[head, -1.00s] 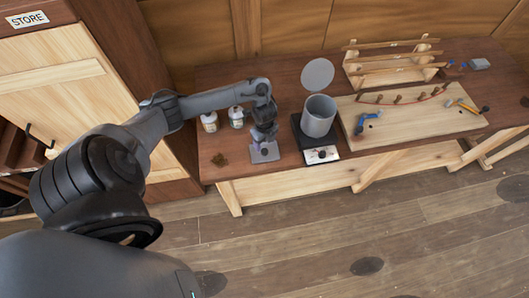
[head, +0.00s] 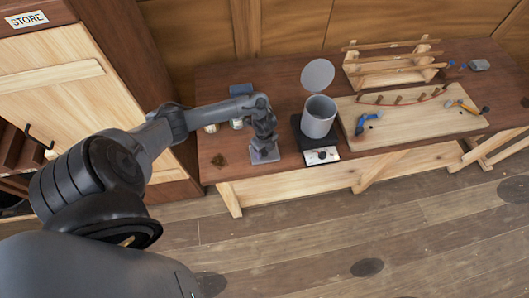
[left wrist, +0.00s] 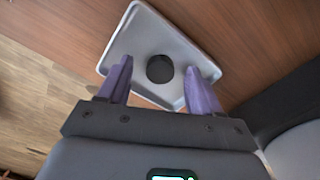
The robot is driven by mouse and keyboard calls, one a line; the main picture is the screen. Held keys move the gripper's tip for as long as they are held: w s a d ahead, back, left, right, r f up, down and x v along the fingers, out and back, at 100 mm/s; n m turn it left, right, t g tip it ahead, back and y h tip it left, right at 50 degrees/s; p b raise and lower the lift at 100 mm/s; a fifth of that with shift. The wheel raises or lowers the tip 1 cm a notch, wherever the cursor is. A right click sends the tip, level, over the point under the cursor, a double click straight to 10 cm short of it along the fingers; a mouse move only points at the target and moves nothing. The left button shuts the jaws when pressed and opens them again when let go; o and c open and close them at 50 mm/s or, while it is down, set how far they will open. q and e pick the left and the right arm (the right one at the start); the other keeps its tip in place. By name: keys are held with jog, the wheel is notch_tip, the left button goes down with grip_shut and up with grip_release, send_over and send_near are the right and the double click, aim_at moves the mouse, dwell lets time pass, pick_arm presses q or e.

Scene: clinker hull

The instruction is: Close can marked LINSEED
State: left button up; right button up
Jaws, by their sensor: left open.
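Two pale cans, the left one (head: 210,128) and the right one (head: 237,124), stand on the bench and are mostly hidden by my left forearm; their labels cannot be read. A small grey tray (head: 270,158) lies near the bench's front edge. In the left wrist view a round black cap (left wrist: 159,69) lies in the tray (left wrist: 128,35). My left gripper (head: 264,146) is above the tray, pointing down. In the left wrist view its purple fingers (left wrist: 160,82) are open, one on each side of the cap, with nothing between them held. My right gripper is not in view.
A grey pot (head: 319,118) stands on a black heater (head: 322,156) just right of the tray, with a raised round lid (head: 317,74) behind it. A blue box (head: 241,89) is at the back. A pale board (head: 410,125) with tools lies further right.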

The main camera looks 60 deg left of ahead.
aim_at(266, 152)
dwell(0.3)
pick_arm(q)
jog(key=c, duration=1.1)
jog(key=shift+r, duration=0.5)
jog(key=r, duration=0.3)
jog(key=shift+w+d+r+p, duration=0.2)
jog(key=shift+d+r+p, duration=0.05)
jog(key=shift+d+p, duration=0.05)
jog(key=w+d+r+p, duration=0.3)
jog(key=d+r, duration=0.3)
jog(key=d, duration=0.4)
jog(key=shift+w+d+r, duration=0.2)
jog(key=shift+d, duration=0.05)
